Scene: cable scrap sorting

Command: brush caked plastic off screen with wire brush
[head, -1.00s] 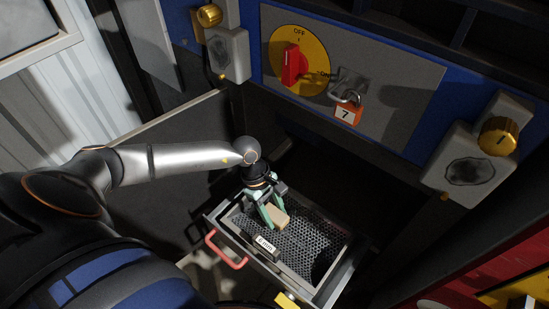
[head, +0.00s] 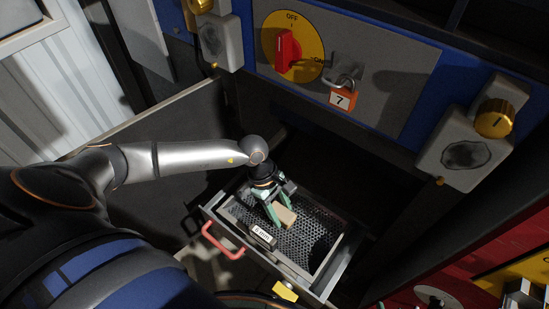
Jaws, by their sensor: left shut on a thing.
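The screen (head: 318,243) is a dark perforated mesh with round holes, set in a grey pulled-out drawer frame with a red handle (head: 222,241) and a white size label (head: 262,234). My left gripper (head: 277,217) points down over the left part of the screen, its green fingers shut on a tan wooden block, the wire brush (head: 286,215). The brush is at or just above the mesh; its bristles are hidden, so contact cannot be told. No clear caked plastic can be made out on the dark mesh. My right gripper is not in view.
Behind the drawer is a dark cabinet opening. Above it a panel carries a red rotary switch (head: 288,50) on a yellow disc and an orange padlock (head: 343,98) marked 7. Grey housings with brass knobs (head: 494,119) flank the panel. A yellow tag (head: 285,291) is at the drawer's front.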

